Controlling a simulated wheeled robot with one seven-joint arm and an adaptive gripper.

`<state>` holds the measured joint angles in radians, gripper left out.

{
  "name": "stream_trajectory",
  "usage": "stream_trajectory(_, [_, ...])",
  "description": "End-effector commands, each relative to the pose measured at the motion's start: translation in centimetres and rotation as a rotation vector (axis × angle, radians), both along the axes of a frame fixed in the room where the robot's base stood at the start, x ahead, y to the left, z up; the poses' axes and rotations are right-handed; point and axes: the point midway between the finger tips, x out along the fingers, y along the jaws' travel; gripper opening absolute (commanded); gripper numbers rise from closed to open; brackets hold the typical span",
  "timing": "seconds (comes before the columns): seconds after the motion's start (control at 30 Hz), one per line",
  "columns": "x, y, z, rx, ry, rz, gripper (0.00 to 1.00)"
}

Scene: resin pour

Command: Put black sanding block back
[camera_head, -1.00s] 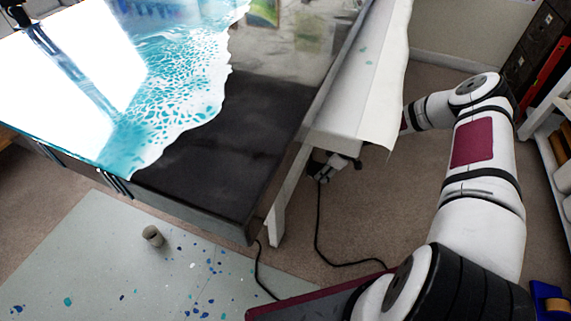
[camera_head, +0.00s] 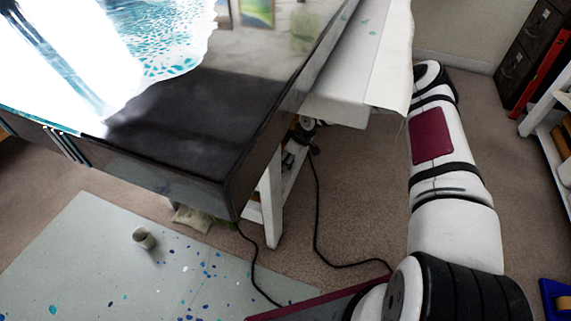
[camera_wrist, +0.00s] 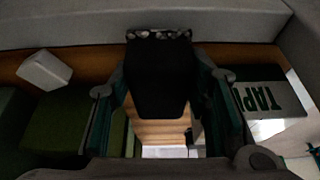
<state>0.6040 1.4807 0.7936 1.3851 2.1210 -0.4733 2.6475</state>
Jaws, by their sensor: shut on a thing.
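A black block (camera_wrist: 160,85), which I take to be the sanding block, sits between the two fingers of my gripper (camera_wrist: 161,92) in the wrist view. A finger stands on each side of it, and its far edge has a pale speckled band. The block is above or in front of a wooden surface (camera_wrist: 85,64); I cannot tell whether it touches it. In the head view the block is not visible, and the end of my arm goes out of sight behind the white sheet and table.
In the head view, a glossy resin table (camera_head: 190,120), hanging white sheet (camera_head: 350,90), grey cup (camera_head: 144,238) and black cable (camera_head: 318,220) show.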

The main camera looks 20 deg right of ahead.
Motion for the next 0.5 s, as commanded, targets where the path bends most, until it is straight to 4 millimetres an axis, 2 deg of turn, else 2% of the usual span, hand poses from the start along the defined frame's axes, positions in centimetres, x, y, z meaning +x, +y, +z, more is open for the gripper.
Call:
stream_trajectory(0.03, [0.01, 0.11, -1.11, 0.002, 0.000, 0.000, 0.14])
stream_trajectory(0.1, [0.03, 0.12, -1.70, 0.001, -0.002, 0.002, 0.14])
stream_trajectory(0.47, [0.03, 0.11, -1.85, 0.001, -0.002, 0.002, 0.14])
stream_trajectory(0.5, [0.02, 0.11, -1.93, 0.001, -0.002, 0.002, 0.46])
